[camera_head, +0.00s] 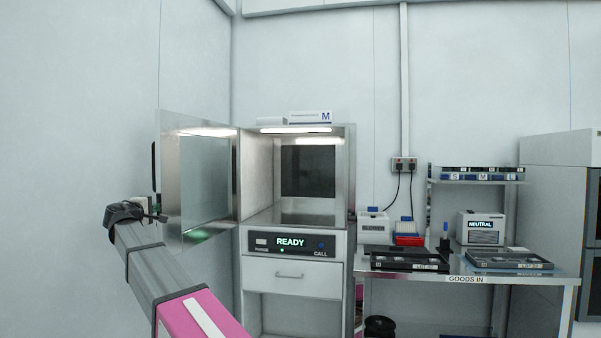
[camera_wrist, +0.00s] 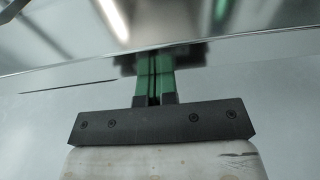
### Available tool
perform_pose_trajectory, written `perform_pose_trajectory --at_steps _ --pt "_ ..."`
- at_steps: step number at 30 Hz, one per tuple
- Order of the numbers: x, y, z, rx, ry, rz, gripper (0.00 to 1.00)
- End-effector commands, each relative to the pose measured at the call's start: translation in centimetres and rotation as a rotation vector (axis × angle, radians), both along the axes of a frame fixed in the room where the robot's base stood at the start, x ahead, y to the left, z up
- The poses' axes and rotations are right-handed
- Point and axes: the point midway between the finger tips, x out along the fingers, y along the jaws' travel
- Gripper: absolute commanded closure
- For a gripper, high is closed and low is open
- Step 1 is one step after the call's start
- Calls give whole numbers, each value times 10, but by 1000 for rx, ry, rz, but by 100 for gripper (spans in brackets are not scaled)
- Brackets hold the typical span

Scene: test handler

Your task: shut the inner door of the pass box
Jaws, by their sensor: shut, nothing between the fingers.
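The pass box (camera_head: 342,185) stands against the back wall with an empty lit chamber. Its inner door (camera_head: 172,190), a steel frame with a glass pane, is hinged at the chamber's left side and stands wide open, swung out to the left. A dark handle shows at its far left edge. My gripper (camera_head: 160,217) is at the door's lower left edge, on its outer side. In the wrist view my gripper's green fingers (camera_wrist: 154,78) are closed together with nothing between them. Their tips are close to the shiny door (camera_wrist: 215,45); I cannot tell whether they touch it.
A READY panel (camera_head: 315,242) and a drawer (camera_head: 292,277) sit below the chamber. To the right, a goods-in bench (camera_head: 460,279) holds black trays, a red rack (camera_head: 408,239) and white boxes. A grey cabinet (camera_head: 555,185) stands far right. The chamber opening is clear.

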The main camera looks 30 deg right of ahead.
Motion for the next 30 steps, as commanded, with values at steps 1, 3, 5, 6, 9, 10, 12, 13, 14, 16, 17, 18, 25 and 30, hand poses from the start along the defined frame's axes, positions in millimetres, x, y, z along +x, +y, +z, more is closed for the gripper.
perform_pose_trajectory --at_steps 1,3,5,6,9,10,12,13,14,16,17,18,25,30 --pt "-5 -4 0 0 0 -1 100" --pt "-9 -9 0 0 0 -1 100" --pt "-13 -13 0 0 0 -1 100" --pt "-15 -15 0 0 0 -1 100" --pt "-21 -21 0 1 -1 -1 100" --pt "-23 -23 0 1 -1 -1 100" --pt "-27 -28 0 1 -1 -1 100" --pt "-28 -30 0 1 -1 -1 100" --pt "-30 -32 0 1 -1 -1 100" --pt "-34 -36 0 1 -1 -1 100" --pt "-36 -38 0 1 -1 -1 100" --pt "-38 -41 0 1 -1 -1 100" --pt "-51 -55 -1 0 0 -1 100" --pt "-59 -64 -1 0 0 -1 100"
